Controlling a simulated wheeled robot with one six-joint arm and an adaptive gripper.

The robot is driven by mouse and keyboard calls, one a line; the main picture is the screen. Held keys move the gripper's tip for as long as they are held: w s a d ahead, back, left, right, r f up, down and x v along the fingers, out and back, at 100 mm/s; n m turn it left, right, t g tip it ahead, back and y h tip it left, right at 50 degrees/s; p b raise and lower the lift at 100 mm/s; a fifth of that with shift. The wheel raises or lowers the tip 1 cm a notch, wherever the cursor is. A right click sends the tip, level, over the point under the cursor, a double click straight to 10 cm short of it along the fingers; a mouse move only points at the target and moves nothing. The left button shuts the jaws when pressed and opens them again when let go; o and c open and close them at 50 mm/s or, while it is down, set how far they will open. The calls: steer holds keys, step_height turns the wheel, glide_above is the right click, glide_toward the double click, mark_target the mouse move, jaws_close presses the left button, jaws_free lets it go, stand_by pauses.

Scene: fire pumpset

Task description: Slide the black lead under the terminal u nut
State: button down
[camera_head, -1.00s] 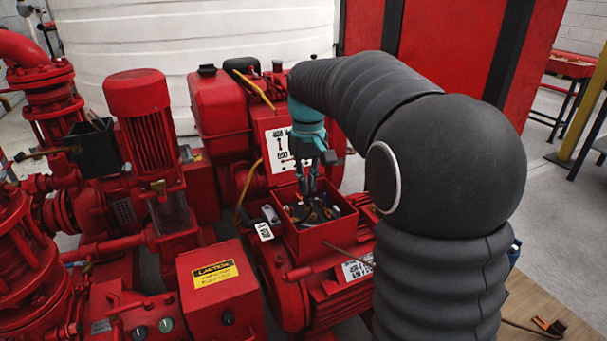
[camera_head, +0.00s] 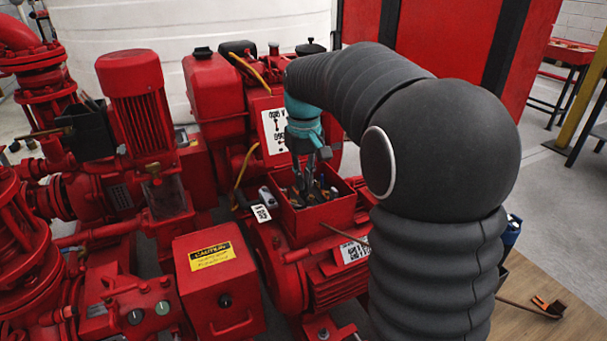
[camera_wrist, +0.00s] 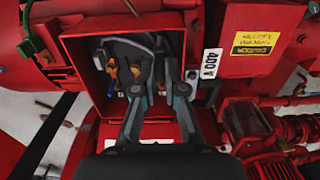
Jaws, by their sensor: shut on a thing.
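The open red terminal box (camera_head: 318,217) sits on top of the red motor, and it fills the upper middle of the wrist view (camera_wrist: 98,88). My gripper (camera_head: 307,188) points down into the box. Its two fingers (camera_wrist: 160,90) reach over the box's near edge in the wrist view. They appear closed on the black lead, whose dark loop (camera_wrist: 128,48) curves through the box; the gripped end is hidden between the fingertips. Brass-coloured terminal parts (camera_wrist: 136,70) show left of the fingers. I cannot tell the u nut apart or whether the lead touches it.
The box walls stand close around the fingers. A white label (camera_head: 261,213) is left of the box. A red control box with a yellow caution label (camera_head: 211,256) stands in front left. A red tank (camera_head: 214,85) and a white signed panel (camera_head: 274,130) are behind.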

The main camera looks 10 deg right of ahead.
mark_target(299, 195)
steer(key=shift+f+b, duration=1.65)
steer(key=shift+f, duration=1.6)
steer(key=shift+f, duration=0.2)
steer(key=shift+w+a+p, duration=0.25)
steer(key=shift+w+p, duration=0.7)
steer(key=shift+w, duration=0.3)
steer(key=c, duration=1.2)
jaws_free()
steer(key=shift+o, duration=0.6)
steer(key=shift+o, duration=0.9)
